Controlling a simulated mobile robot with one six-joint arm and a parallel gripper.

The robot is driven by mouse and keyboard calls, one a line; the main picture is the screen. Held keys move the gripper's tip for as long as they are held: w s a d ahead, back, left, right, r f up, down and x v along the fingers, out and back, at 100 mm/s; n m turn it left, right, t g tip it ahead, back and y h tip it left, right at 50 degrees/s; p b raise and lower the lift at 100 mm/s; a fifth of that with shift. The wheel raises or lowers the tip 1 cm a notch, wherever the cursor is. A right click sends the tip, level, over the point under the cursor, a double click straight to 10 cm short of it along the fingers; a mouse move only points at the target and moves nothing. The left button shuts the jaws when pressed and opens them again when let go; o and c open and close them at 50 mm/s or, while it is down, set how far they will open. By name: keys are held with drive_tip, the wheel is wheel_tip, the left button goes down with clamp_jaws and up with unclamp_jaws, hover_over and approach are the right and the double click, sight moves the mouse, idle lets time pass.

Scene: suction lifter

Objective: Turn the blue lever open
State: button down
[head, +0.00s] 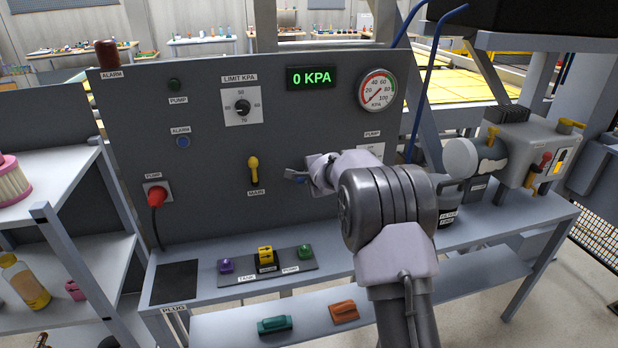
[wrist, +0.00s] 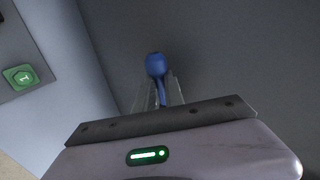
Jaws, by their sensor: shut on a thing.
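The blue lever (wrist: 155,65) shows in the wrist view as a rounded blue knob with a thin stem running down between the fingers. My gripper (wrist: 158,88) is shut on this stem, with the knob sticking out past the fingertips. In the head view my gripper (head: 303,177) is at the grey panel (head: 215,205), right of the yellow MAIN lever (head: 253,170). My own wrist and forearm hide most of the blue lever and any label there. I cannot tell the lever's exact angle.
The display (head: 311,78) reads 0 KPA, and a round gauge (head: 376,89) sits beside it. A red PUMP knob (head: 156,194) is at the panel's left. On the bench below are purple (head: 226,266), yellow (head: 265,256) and green (head: 305,252) parts. A pump unit (head: 510,150) stands at right.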

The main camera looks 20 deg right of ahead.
drive_tip(key=c, duration=1.4)
unclamp_jaws()
drive_tip(key=shift+s, duration=0.15)
drive_tip(key=b+v, duration=0.1)
drive_tip(key=v, duration=1.6)
drive_tip(key=shift+b, duration=0.4)
drive_tip(key=shift+s+r, duration=0.1)
